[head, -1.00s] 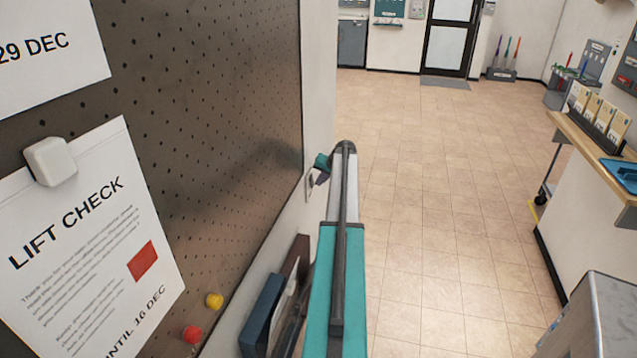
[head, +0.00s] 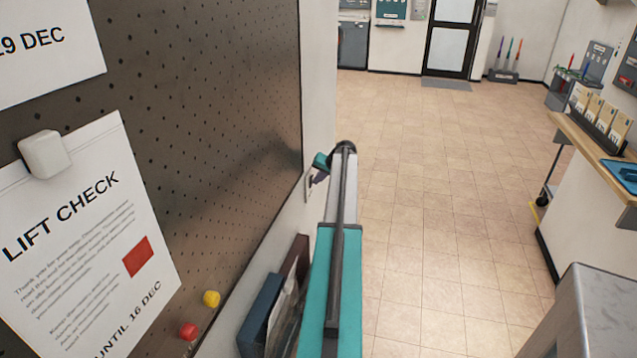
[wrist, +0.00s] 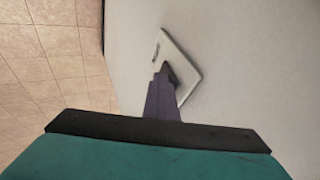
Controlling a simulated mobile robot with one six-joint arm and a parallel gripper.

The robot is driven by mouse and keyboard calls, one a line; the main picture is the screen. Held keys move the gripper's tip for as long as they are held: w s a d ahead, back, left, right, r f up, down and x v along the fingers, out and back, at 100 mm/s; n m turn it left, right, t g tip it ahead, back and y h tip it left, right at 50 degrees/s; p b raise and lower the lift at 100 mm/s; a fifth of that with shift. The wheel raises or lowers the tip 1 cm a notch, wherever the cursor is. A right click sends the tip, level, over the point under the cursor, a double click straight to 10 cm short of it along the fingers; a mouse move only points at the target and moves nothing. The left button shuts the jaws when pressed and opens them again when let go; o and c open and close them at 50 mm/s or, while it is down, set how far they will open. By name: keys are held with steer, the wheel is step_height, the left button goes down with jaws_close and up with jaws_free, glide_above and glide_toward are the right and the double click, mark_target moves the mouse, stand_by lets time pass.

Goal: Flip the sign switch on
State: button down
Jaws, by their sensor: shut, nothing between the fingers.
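The sign switch shows as a white wall plate (wrist: 183,62) with a dark part at its middle, on the pale wall in the wrist view. In the head view a sliver of the plate (head: 308,186) shows on the wall just right of the pegboard. My gripper (wrist: 165,72) is shut and empty, with its purple fingertips in front of the plate's middle and covering part of it. I cannot tell whether the tips touch the switch. In the head view my gripper (head: 318,178) is at the wall beside the plate, partly hidden by my arm.
A pegboard (head: 215,120) with a LIFT CHECK notice (head: 85,235) fills the left. A dark wall holder (head: 265,315) sits below it, close to my arm. A wooden counter (head: 590,135) stands at the right. The tiled floor (head: 450,180) between is clear.

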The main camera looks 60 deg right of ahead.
steer(key=shift+w+r, duration=0.3)
steer(key=shift+r, duration=0.25)
steer(key=shift+s, duration=0.1)
steer(key=s+a+r+b, duration=0.1)
steer(key=s+r, duration=0.7)
steer(key=s, duration=0.1)
steer(key=shift+s+a+r+b, duration=0.15)
steer(key=shift+s+r+b, duration=0.05)
steer(key=shift+b, duration=0.15)
steer(key=shift+f, duration=0.1)
